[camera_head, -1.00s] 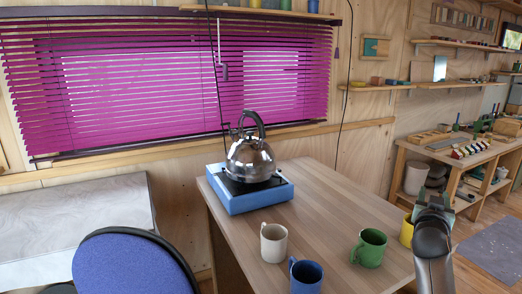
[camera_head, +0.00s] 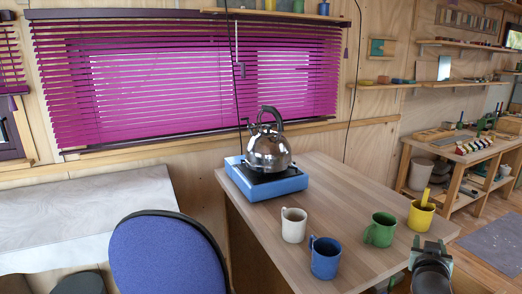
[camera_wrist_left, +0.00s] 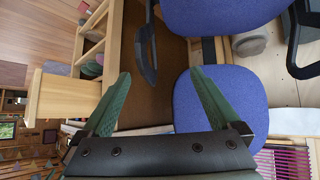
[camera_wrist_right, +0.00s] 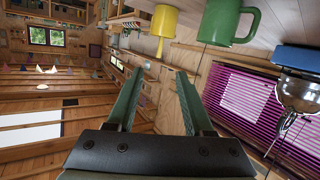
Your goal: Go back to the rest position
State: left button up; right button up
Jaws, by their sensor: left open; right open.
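My right gripper (camera_head: 430,246) is at the front right edge of the wooden table in the head view, open and empty. In the right wrist view its fingers (camera_wrist_right: 160,100) stand apart with nothing between them. My left gripper is outside the head view. In the left wrist view its fingers (camera_wrist_left: 158,100) are spread apart and empty, with a blue chair (camera_wrist_left: 240,95) beyond them.
The blue chair (camera_head: 165,255) stands left of the table.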

jog(key=s+a+f+n+g+y, duration=0.2)
jog(key=s+a+f, duration=0.3)
jog(key=s+f, duration=0.25)
jog(key=s+a+f+n+g+y, duration=0.2)
jog(key=s+a+f, duration=0.3)
jog(key=s+f, duration=0.25)
jog(key=s+a+f+n+g+y, duration=0.25)
jog(key=s+a, duration=0.25)
jog(key=s, duration=0.5)
jog(key=s+a+f+n+g+y, duration=0.1)
jog(key=s+a+f+g+y, duration=0.3)
jog(key=s, duration=0.7)
jog(key=w+a+f+t, duration=0.4)
jog(key=a+f+t, duration=0.1)
jog(key=f, duration=0.4)
jog(key=shift+w+a+t, duration=0.2)
jog(key=shift+a+t, duration=0.2)
jog(key=shift+t, duration=0.45)
